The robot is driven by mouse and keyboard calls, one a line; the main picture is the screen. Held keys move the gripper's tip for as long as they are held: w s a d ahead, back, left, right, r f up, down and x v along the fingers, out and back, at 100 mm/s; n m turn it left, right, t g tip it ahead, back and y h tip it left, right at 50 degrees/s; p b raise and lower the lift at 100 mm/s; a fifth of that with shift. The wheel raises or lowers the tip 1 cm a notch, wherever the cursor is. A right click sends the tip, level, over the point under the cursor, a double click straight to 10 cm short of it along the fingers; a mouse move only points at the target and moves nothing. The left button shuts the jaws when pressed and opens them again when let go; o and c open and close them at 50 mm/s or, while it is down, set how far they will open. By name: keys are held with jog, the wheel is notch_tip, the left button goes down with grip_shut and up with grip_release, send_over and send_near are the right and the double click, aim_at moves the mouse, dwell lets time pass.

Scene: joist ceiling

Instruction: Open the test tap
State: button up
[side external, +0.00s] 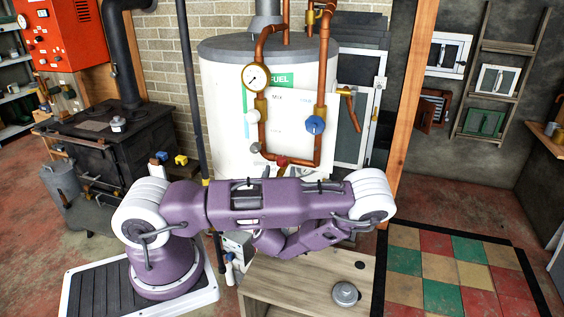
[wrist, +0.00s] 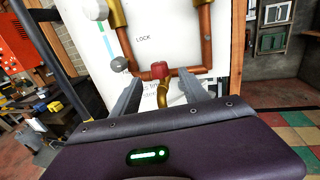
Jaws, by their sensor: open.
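A small tap with a red handle (wrist: 159,70) and a brass spout (wrist: 164,94) sits on the bottom copper pipe, in front of a white panel. Its red handle also shows in the side view (side external: 283,161), just above my arm. No readable label marks it as the test tap. My gripper (wrist: 162,82) is open, its two grey fingers reaching toward the pipe to the left and right of the spout. I see nothing held between them, and cannot tell if they touch the tap.
Around the tap are a pressure gauge (side external: 256,77), a blue valve handle (side external: 315,125), a white knob (side external: 253,117) and a grey knob (wrist: 119,64) on the pipework. A white tank (side external: 222,90) stands behind. A wooden bench (side external: 290,290) with a grey round lid (side external: 345,294) is below.

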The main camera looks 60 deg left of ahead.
aim_at(281, 164)
jog(key=x, duration=0.7)
grip_shut()
